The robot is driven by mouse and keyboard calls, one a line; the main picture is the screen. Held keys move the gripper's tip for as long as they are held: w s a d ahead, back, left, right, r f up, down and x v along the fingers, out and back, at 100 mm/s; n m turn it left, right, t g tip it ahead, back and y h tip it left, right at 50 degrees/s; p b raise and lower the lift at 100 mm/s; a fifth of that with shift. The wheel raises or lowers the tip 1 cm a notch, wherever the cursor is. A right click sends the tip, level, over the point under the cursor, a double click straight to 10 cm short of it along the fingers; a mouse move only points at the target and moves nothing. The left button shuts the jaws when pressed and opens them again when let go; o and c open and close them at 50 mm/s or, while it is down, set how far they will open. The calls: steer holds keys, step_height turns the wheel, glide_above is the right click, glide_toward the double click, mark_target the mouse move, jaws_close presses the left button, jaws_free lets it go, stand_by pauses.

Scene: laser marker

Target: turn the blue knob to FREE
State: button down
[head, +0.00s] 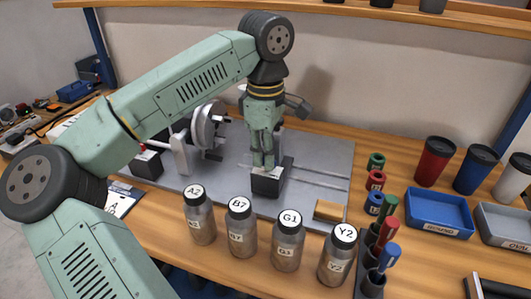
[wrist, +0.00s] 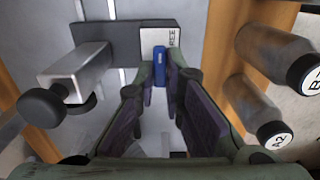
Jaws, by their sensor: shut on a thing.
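The blue knob (wrist: 160,62) shows in the wrist view between my fingertips, its long side running up and down the picture. It sits on a white label plate (wrist: 173,38) whose sideways lettering partly reads "REE"; the rest is covered. In the head view, my gripper (head: 263,163) points down at the dark block (head: 267,186) that carries this plate, and the fingers hide the knob there. My gripper (wrist: 161,76) is shut on the blue knob.
Bottles A2 (head: 200,222), B7 (head: 241,228), G1 (head: 288,244) and Y2 (head: 337,256) stand along the front of the grey plate (head: 325,165). A small wooden block (head: 328,210) lies at the plate's right.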

steer(key=c, duration=1.7)
jaws_free()
step_height(320, 180, up, 12)
step_height(320, 180, up, 7)
steer(key=p, duration=0.7)
steer(key=shift+p, duration=0.4)
steer(key=shift+f, duration=0.1)
